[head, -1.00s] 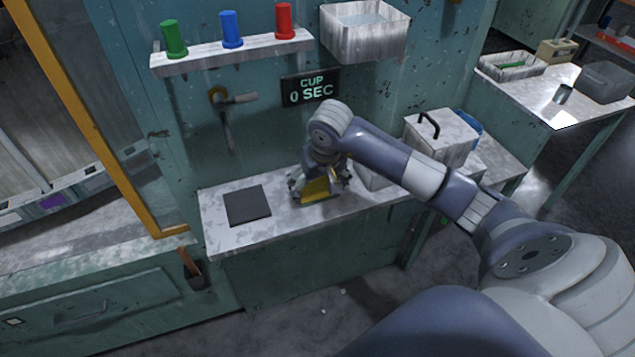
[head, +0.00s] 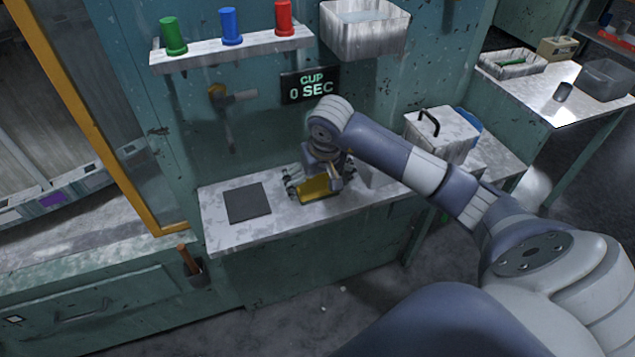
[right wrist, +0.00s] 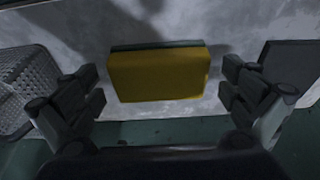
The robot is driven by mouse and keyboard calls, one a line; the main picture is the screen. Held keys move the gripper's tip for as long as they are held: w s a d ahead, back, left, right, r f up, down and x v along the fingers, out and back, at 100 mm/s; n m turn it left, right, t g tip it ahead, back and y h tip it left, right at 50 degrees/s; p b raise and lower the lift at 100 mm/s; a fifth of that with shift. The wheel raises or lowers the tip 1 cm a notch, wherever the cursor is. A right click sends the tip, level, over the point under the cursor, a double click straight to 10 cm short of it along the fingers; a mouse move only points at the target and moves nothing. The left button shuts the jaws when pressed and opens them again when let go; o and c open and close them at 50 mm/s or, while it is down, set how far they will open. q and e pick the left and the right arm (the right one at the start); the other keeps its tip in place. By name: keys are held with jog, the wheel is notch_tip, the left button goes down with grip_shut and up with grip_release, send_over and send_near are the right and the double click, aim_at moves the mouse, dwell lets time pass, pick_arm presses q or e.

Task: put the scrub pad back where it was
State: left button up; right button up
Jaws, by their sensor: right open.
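The scrub pad (head: 314,188) is a yellow block with a dark green layer along one side. It lies on the pale counter (head: 222,237), to the right of a dark square mat (head: 248,203). In the right wrist view the scrub pad (right wrist: 158,74) sits between the spread fingers, with a gap on each side. My right gripper (head: 320,180) is open, right at the pad; the same gripper (right wrist: 165,92) is empty in the wrist view. My left gripper is not in view.
A shelf (head: 232,50) above holds green, blue and red cups. A white bin (head: 365,30) and a "CUP 0 SEC" sign (head: 310,85) are on the wall. A lidded box (head: 440,135) stands right of the counter. A wire-mesh basket (right wrist: 22,90) shows in the wrist view.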

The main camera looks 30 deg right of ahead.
jog(key=b+v, duration=0.1)
jog(key=v, duration=1)
jog(key=shift+r, duration=0.3)
jog(key=shift+s+a, duration=0.1)
